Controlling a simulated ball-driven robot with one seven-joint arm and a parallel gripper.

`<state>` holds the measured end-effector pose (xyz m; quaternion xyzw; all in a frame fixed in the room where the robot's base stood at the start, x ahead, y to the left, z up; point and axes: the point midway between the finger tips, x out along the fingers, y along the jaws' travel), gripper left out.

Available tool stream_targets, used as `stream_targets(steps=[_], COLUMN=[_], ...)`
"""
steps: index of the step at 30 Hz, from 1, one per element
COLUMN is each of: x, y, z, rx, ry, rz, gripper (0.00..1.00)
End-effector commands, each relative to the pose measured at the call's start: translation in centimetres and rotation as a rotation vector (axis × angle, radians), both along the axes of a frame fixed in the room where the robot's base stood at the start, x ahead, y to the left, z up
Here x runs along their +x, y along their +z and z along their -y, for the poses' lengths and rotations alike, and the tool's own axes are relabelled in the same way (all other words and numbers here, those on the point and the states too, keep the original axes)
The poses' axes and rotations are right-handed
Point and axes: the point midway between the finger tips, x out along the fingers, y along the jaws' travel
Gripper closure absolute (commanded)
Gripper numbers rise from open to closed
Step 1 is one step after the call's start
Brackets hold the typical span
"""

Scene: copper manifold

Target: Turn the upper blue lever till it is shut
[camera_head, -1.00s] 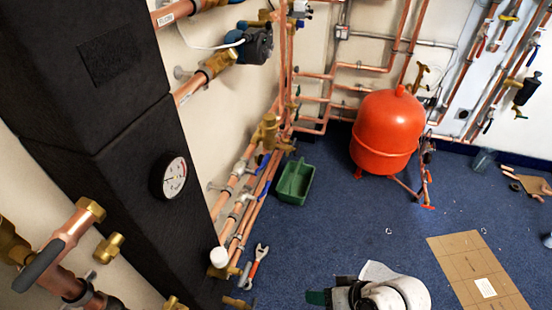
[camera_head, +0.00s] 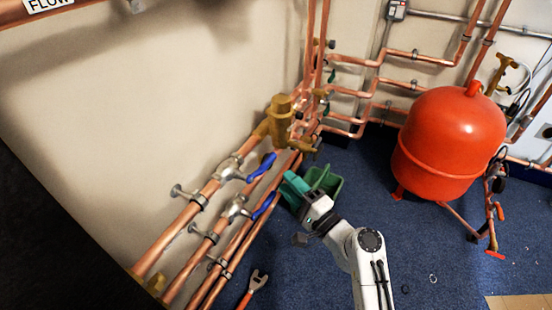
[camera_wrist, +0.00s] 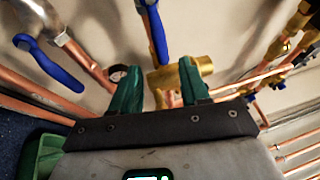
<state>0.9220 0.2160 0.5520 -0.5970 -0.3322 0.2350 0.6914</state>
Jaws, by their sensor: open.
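The upper blue lever (camera_head: 262,167) sits on a silver valve (camera_head: 228,169) on the upper copper pipe, slanting up and right from it. It also shows in the wrist view (camera_wrist: 154,30), its free end in line with the gap between my fingertips. The lower blue lever (camera_head: 264,206) sits on the pipe below; in the wrist view it is at left (camera_wrist: 50,66). My gripper (camera_head: 289,182) is open with green fingers, just right of the levers. In the wrist view my fingertips (camera_wrist: 158,68) are spread with nothing held. I cannot tell whether they touch the lever.
A green bin (camera_head: 331,185) stands on the floor behind my gripper. A brass valve (camera_head: 280,118) is on the pipes beyond the levers. A red tank (camera_head: 452,135) stands at right. The blue floor right of my arm is mostly clear.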

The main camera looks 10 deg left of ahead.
Motion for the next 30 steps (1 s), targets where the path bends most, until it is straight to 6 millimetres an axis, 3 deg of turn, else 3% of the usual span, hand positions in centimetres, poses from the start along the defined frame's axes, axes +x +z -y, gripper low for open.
stream_targets(steps=[5, 18, 30], x=[1.1, 6.0, 7.2], y=[0.3, 1.5, 2.0], z=[-1.2, -6.5, -7.8], rx=[0.009, 0.006, 0.005], ry=[0.0, 0.0, 0.001], rz=[0.001, 0.0, -0.001], gripper=[0.55, 0.55, 0.55])
